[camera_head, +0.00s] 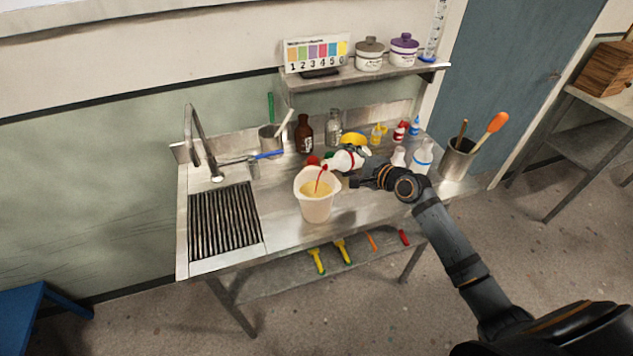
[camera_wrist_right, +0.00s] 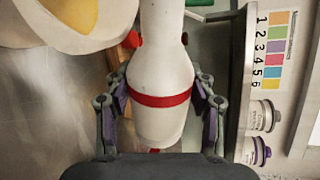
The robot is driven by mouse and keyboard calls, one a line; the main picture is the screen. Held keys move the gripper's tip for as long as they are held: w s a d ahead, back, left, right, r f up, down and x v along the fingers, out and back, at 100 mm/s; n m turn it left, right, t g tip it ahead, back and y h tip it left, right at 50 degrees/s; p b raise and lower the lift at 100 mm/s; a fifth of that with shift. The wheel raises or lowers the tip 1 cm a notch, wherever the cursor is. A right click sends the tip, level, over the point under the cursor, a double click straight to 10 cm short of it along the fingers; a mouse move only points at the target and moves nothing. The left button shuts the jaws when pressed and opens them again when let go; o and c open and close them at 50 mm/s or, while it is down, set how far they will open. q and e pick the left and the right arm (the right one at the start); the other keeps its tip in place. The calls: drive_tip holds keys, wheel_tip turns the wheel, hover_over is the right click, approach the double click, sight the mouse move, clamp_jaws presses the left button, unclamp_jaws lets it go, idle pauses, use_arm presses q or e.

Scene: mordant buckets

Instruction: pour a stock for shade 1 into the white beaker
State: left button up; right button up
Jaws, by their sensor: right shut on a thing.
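The white beaker (camera_head: 316,208) stands on the steel bench and holds a pale yellow-orange liquid. A white bottle with a red band (camera_head: 347,160) is tilted over its right rim. A thin red stream runs from the bottle's mouth down into the beaker. My right gripper (camera_head: 359,180) is shut around the bottle's body. In the right wrist view the fingers clasp the bottle (camera_wrist_right: 160,115) from both sides, and part of the beaker (camera_wrist_right: 120,20) shows at the upper left. The shade card (camera_head: 316,54) stands on the wall shelf. My left gripper is out of view.
A brown bottle (camera_head: 305,135), a clear bottle (camera_head: 333,127) and several small bottles stand along the back. A steel pot (camera_head: 458,160) holds tools at the right end. The sink with its ribbed drainer (camera_head: 222,222) is at the left. Bench front right of the beaker is clear.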

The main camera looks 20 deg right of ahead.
drive_tip(key=shift+a+r, duration=0.2)
drive_tip(key=shift+a, duration=0.1)
drive_tip(key=shift+s+d, duration=0.1)
drive_tip(key=shift+d, duration=0.15)
drive_tip(key=shift+a+p, duration=0.3)
drive_tip(key=shift+a, duration=0.05)
drive_tip(key=shift+d, duration=0.25)
